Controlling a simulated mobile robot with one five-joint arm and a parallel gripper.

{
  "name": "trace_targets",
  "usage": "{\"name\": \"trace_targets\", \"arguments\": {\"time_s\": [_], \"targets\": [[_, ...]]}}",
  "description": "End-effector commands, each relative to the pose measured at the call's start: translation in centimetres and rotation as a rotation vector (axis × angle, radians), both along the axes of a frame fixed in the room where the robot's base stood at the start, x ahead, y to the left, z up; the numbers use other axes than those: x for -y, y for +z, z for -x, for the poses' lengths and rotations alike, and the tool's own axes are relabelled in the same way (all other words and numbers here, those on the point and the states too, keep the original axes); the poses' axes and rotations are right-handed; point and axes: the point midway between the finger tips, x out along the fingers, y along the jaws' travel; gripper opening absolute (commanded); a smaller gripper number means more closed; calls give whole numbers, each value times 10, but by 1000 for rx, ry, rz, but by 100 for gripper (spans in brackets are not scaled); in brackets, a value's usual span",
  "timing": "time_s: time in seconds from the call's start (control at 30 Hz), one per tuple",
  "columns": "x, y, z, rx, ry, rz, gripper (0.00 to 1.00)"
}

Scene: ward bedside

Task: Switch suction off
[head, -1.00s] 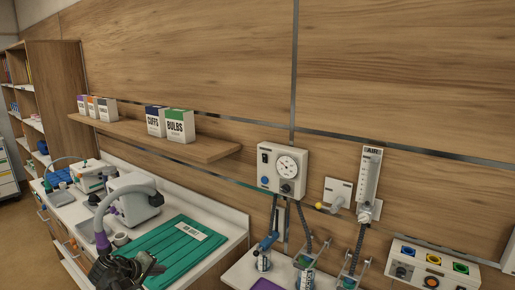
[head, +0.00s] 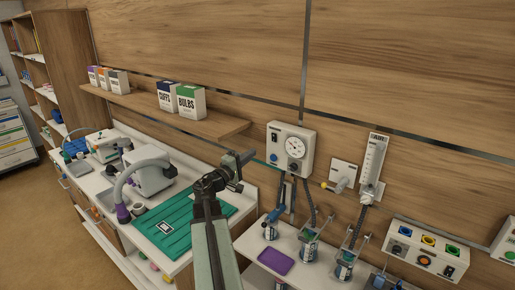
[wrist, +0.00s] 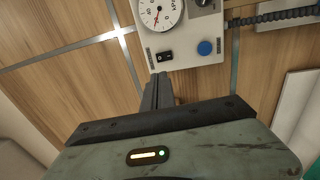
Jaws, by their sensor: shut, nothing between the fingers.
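The suction panel (head: 289,151) is a white box on the wood wall with a round dial gauge (head: 295,147), a black rocker switch (head: 273,138) at its upper left and a blue button (head: 273,158) below that. I cannot tell which way the rocker is set. My gripper (head: 250,154) is shut and empty, left of the panel. In the wrist view its fingertips (wrist: 161,76) point toward the rocker switch and appear short of it.
A flowmeter (head: 374,160) and a wall outlet with a yellow tip (head: 341,176) are right of the panel. Hoses hang below it to jars above a white table with a purple tray (head: 276,261). A shelf (head: 200,122) with boxes is left. A teal mat (head: 170,232) lies on the counter.

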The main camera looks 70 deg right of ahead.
Motion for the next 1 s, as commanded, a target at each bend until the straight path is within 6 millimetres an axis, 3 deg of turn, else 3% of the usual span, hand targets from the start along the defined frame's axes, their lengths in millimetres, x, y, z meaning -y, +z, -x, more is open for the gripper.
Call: {"name": "trace_targets", "arguments": {"time_s": [0.5,0.7,1.0], "targets": [[104,14,26,0,-1,-1,0],[121,16,30,1,2,-1,0],[122,16,31,1,2,-1,0]]}}
